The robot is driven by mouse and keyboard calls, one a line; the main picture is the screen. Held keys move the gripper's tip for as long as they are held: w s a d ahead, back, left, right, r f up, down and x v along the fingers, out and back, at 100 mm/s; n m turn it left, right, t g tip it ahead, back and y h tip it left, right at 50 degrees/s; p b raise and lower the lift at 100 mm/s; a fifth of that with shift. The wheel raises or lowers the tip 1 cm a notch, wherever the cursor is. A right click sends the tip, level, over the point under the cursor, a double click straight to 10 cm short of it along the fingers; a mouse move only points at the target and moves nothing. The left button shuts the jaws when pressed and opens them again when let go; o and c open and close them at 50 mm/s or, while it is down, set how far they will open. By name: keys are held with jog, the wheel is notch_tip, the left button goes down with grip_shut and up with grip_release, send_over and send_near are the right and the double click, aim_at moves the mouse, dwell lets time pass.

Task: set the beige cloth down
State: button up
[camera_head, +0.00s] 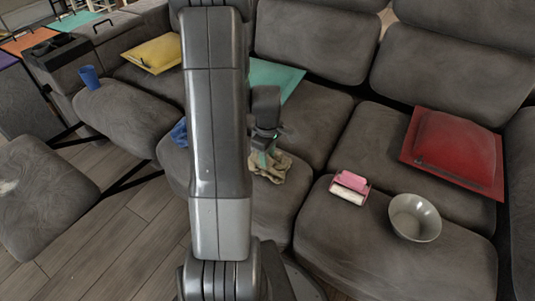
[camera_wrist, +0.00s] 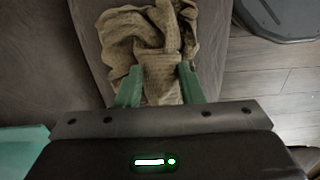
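The beige cloth (camera_head: 270,168) is a crumpled, patterned heap at the grey sofa seat, right of my arm in the head view. I cannot tell whether its whole underside rests on the seat. My gripper (camera_head: 265,158) points down at it, partly hidden behind my arm. In the wrist view, the two green fingers of my gripper (camera_wrist: 160,73) stand on either side of a fold of the cloth (camera_wrist: 138,33). The fold fills the gap between them, so the gripper looks shut on it. Loose folds spread beyond the fingertips.
A pink-and-white item (camera_head: 350,187) and a grey bowl (camera_head: 415,217) sit on the seat to the right. A red cushion (camera_head: 455,152) lies behind them. A teal cushion (camera_head: 275,78) is behind my gripper. Something blue (camera_head: 179,132) shows left of my arm.

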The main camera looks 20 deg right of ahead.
jog(key=shift+o, duration=0.2)
jog(key=shift+r, duration=0.1)
notch_tip(320, 180, up, 12)
jog(key=p, duration=0.4)
